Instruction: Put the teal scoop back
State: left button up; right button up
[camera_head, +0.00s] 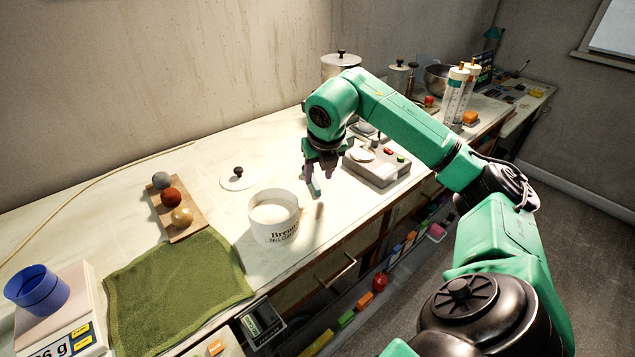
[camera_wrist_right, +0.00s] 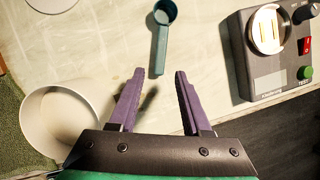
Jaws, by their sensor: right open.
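The teal scoop (camera_wrist_right: 161,28) lies on the worktop in the right wrist view, its round bowl away from me and its handle toward my gripper. In the head view I cannot make it out clearly near the gripper. My right gripper (camera_head: 322,176) is open and empty above the worktop. In the wrist view the handle's end shows between its purple fingertips (camera_wrist_right: 160,73), with no finger closed on it. The white clay tub (camera_head: 273,222) stands open to the left of the gripper; it also shows in the wrist view (camera_wrist_right: 62,122). My left gripper is out of view.
A grey tester box (camera_head: 378,168) stands right of the gripper. A white lid (camera_head: 238,179) lies behind the tub. A green towel (camera_head: 178,285), a board with three balls (camera_head: 183,222) and a scale with a blue cup (camera_head: 38,290) are at left.

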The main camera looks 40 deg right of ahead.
jog(key=v, duration=0.7)
jog(key=shift+r, duration=0.35)
jog(key=shift+s+p, duration=0.1)
jog(key=shift+p, duration=0.2)
